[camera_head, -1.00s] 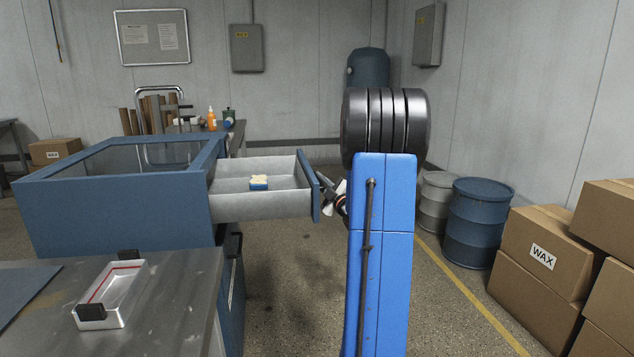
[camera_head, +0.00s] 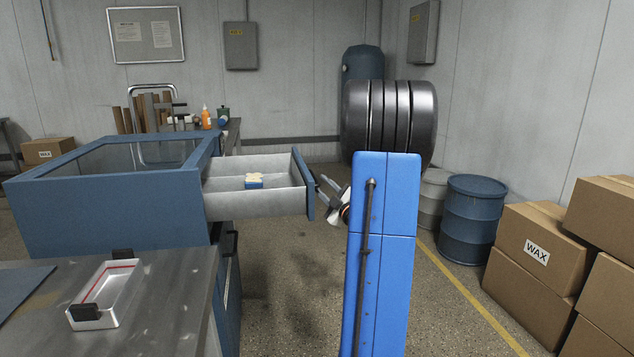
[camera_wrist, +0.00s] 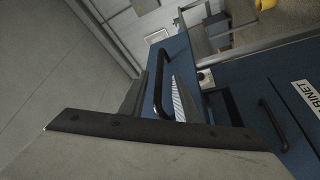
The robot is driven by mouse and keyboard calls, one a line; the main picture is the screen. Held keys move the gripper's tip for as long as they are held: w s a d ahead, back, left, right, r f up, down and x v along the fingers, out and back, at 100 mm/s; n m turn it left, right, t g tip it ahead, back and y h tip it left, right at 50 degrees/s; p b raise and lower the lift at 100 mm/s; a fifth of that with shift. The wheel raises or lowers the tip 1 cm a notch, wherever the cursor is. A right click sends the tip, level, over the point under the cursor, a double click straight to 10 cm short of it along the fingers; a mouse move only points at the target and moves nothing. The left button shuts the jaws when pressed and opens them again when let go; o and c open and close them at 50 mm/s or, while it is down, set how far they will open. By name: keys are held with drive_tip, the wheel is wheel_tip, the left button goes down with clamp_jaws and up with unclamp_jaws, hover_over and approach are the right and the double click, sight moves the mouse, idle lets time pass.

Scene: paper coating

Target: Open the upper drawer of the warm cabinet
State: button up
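The warm cabinet (camera_head: 110,200) is a blue box with a glass top, at the left in the head view. Its upper drawer (camera_head: 265,203) is pulled far out to the right. A small blue-and-cream block (camera_head: 254,181) lies inside. My gripper (camera_head: 326,188) is just right of the drawer front (camera_head: 304,184), with its fingers spread. In the wrist view, the black bar handle (camera_wrist: 158,82) of the drawer shows between the parted fingers of my gripper (camera_wrist: 158,98). The fingers are not closed on it. A lower black handle (camera_wrist: 272,124) also shows there.
A metal table (camera_head: 170,300) with a white tray (camera_head: 108,295) stands at the front left. The floor below the open drawer is clear.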

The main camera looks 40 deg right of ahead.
drive_tip(key=v, duration=1.1)
drive_tip(key=shift+s, duration=0.2)
